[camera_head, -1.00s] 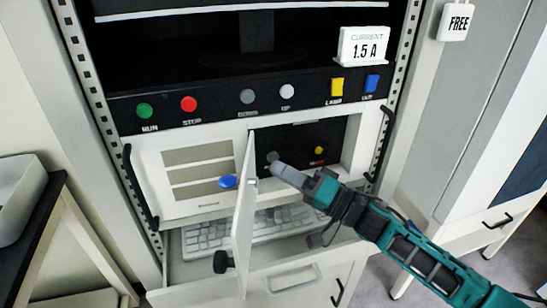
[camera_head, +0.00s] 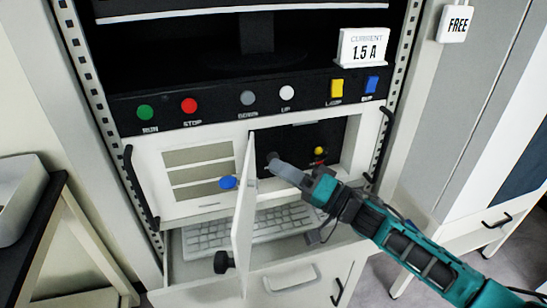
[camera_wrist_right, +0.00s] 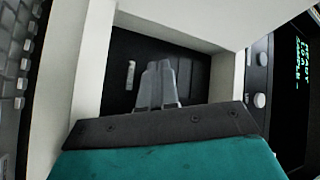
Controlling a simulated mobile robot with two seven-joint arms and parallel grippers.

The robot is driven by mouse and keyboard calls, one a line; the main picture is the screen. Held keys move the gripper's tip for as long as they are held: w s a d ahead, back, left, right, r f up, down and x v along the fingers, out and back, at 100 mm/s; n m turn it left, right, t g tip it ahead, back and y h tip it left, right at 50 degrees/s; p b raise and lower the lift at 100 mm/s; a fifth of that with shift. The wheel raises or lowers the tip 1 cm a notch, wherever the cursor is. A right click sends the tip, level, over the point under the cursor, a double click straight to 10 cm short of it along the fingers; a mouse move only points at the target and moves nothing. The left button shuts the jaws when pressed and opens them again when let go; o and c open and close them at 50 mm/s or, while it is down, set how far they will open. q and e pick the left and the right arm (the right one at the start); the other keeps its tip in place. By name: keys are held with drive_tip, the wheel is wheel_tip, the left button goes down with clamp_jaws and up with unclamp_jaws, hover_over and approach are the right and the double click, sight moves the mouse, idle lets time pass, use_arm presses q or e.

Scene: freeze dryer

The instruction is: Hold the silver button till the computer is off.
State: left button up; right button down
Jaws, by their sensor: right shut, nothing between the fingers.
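My right gripper (camera_head: 277,164) is shut and empty. Its fingertips reach into the dark recess (camera_head: 330,140) behind the open white door (camera_head: 243,225). They are at the spot where the silver button sits, and they cover most or all of it. I cannot tell whether they touch or press it. In the right wrist view the shut fingers (camera_wrist_right: 158,85) point at the black panel, and the button does not show. There, part of a dark screen (camera_wrist_right: 305,70) shows green text. My left gripper is not in view.
A yellow button (camera_head: 319,151) is at the right in the recess. A row above holds green (camera_head: 145,112), red (camera_head: 189,105), grey, white, yellow and blue buttons. A keyboard (camera_head: 250,232) lies in the open drawer below. A blue knob (camera_head: 228,182) is left of the door.

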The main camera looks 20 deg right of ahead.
drive_tip(key=shift+w, duration=0.4)
idle(0.3)
idle(2.3)
drive_tip(key=shift+s+p, duration=0.75)
drive_tip(key=shift+s, duration=0.05)
drive_tip(key=s+p, duration=0.3)
drive_tip(key=s, duration=0.2)
drive_tip(key=shift+d, duration=0.1)
